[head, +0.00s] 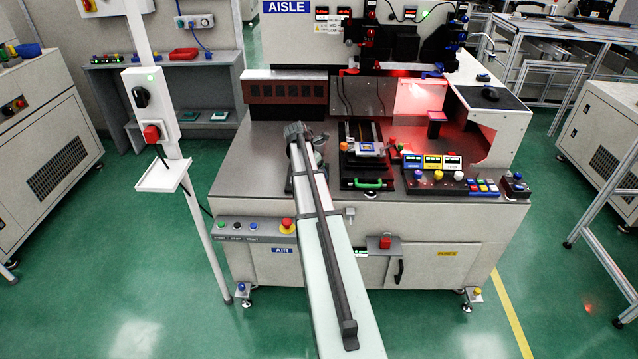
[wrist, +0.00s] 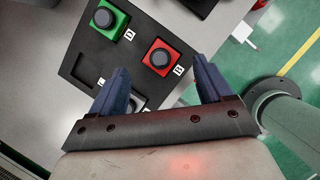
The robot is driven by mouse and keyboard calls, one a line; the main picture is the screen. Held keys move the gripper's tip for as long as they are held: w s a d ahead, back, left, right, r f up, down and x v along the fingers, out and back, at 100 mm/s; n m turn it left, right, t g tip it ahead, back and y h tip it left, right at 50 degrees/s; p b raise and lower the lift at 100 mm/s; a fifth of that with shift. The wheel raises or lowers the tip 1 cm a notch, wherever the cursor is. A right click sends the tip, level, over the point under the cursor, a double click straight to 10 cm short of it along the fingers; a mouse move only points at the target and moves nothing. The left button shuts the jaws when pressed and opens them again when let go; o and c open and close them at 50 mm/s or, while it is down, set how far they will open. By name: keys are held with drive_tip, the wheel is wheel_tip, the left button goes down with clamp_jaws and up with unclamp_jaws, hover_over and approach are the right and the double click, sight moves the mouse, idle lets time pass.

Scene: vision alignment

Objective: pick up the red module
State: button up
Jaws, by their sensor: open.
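The red module (wrist: 160,57) is a red square block with a round dark knob on top. In the wrist view it sits at the right side of a black tray (wrist: 92,62), beside a white letter label. My gripper (wrist: 159,65) is open, with its two blue fingers apart. The red module shows between and beyond the fingertips, and nothing is held. A green module (wrist: 109,18) with a dark knob sits at the tray's upper left. A pale module (wrist: 138,102) is partly hidden by the left finger. I cannot make out the red module in the head view, where my arm covers part of the bench.
In the head view, a black fixture with a green handle (head: 368,184) stands right of my arm. A button panel (head: 437,183) lies further right on the bench (head: 240,180). A post with a white shelf (head: 163,176) stands at the left.

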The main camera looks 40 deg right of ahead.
drive_tip(key=shift+x, duration=1.95)
drive_tip(key=c, duration=1)
drive_tip(key=shift+o, duration=0.2)
drive_tip(key=shift+r, duration=0.15)
